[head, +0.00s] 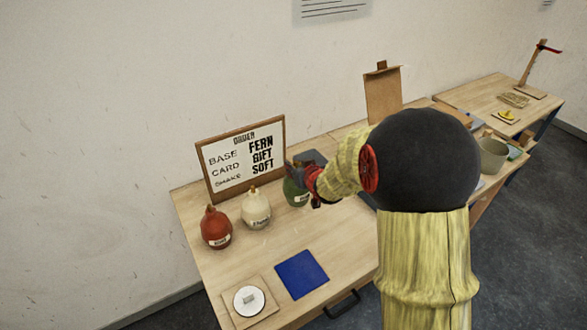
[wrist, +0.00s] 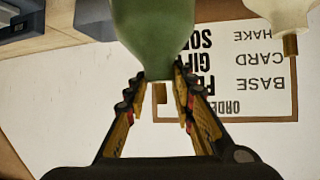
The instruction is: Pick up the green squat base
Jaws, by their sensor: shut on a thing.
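The green squat base (head: 294,193) is at the right end of a row of bases on the near table, partly hidden by my gripper (head: 304,178). In the wrist view the picture is upside down; the green base (wrist: 155,30) hangs in from the top, and my gripper (wrist: 160,92) is shut on its narrow neck, one finger on each side. A small tan tip (wrist: 159,95) shows between the fingers. I cannot tell whether the base touches the table.
A cream base (head: 256,208) and a red base (head: 216,230) stand to the left. The order board (head: 242,155) stands behind, reading FERN, GIFT, SOFT. A blue mat (head: 301,275) and a white disc (head: 249,300) lie in front. A clipboard (head: 383,95) stands at the back.

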